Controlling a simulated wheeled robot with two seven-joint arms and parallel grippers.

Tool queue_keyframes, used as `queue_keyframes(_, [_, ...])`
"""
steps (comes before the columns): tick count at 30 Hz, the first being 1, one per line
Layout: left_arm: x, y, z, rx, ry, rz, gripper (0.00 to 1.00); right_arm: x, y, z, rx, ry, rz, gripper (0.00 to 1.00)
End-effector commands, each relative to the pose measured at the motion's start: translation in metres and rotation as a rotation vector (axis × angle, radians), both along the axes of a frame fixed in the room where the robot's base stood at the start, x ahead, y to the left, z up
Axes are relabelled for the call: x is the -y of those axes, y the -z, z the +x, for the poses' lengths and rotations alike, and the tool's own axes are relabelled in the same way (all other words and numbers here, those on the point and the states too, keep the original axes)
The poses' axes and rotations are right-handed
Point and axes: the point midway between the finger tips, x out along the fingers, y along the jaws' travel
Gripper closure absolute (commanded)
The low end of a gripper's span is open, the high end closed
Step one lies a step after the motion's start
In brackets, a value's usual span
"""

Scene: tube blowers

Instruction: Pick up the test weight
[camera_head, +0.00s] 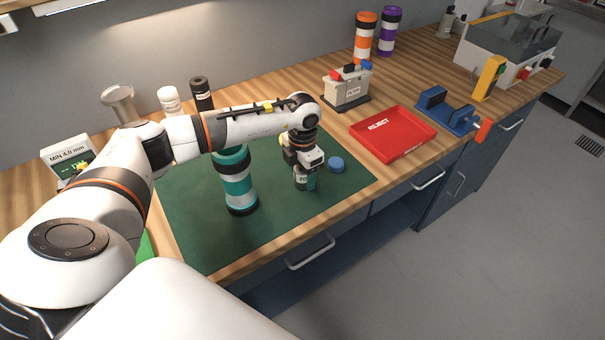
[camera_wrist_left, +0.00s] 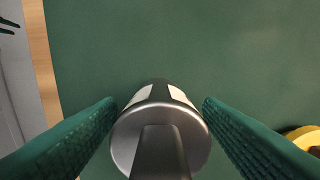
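The test weight (camera_head: 304,180) is a small grey metal cylinder with a white label, upright on the green mat (camera_head: 350,184). In the left wrist view the weight (camera_wrist_left: 160,135) shows from above, its round top and dark knob between two green finger pads. My left gripper (camera_head: 305,170) points down over it. Its fingers (camera_wrist_left: 160,108) are open on either side of the weight, with a narrow gap showing on each side. The weight's upper part is hidden by the gripper in the head view. My right gripper is not in view.
A teal and white tube (camera_head: 237,185) stands left of the weight. A blue cap (camera_head: 335,165) lies close on its right. A yellow ring-shaped thing (camera_wrist_left: 304,138) is at the wrist view's right edge. A red reject tray (camera_head: 393,134) stands right of the mat. The mat's front is clear.

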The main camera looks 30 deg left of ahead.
Motion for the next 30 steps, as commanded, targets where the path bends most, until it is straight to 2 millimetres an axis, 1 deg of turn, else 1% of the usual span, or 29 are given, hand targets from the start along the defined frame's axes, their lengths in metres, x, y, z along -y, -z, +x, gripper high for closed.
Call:
queue_keyframes(1, [0.0,0.0,0.0,0.0,0.0,0.0,0.48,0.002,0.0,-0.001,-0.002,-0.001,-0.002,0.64])
queue_keyframes(6, [0.0,-0.001,0.0,0.001,0.0,0.0,0.76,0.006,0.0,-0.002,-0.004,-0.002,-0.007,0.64])
queue_keyframes(8, [0.0,-0.001,0.0,0.001,0.0,0.0,0.85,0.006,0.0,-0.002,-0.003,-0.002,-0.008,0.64])
queue_keyframes(9, [0.0,-0.001,0.0,0.002,0.0,-0.001,0.88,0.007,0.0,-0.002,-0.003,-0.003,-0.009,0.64])
queue_keyframes(15, [0.0,-0.002,0.001,0.002,0.0,-0.001,0.89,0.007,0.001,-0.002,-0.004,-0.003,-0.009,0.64])
queue_keyframes(17, [0.0,-0.005,0.001,0.004,0.0,-0.002,0.89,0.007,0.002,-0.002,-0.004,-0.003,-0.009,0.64])
queue_keyframes(19, [0.0,-0.013,0.002,0.005,-0.001,-0.002,0.89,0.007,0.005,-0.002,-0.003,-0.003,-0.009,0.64])
queue_keyframes(23, [0.0,-0.036,0.002,0.007,-0.001,-0.001,0.89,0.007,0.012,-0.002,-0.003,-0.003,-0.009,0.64])
queue_keyframes(27, [0.0,-0.066,0.002,0.007,0.0,-0.001,0.89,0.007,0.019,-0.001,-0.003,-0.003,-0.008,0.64])
queue_keyframes(30, [0.0,-0.082,0.001,0.006,0.0,0.0,0.89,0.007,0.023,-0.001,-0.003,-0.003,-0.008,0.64])
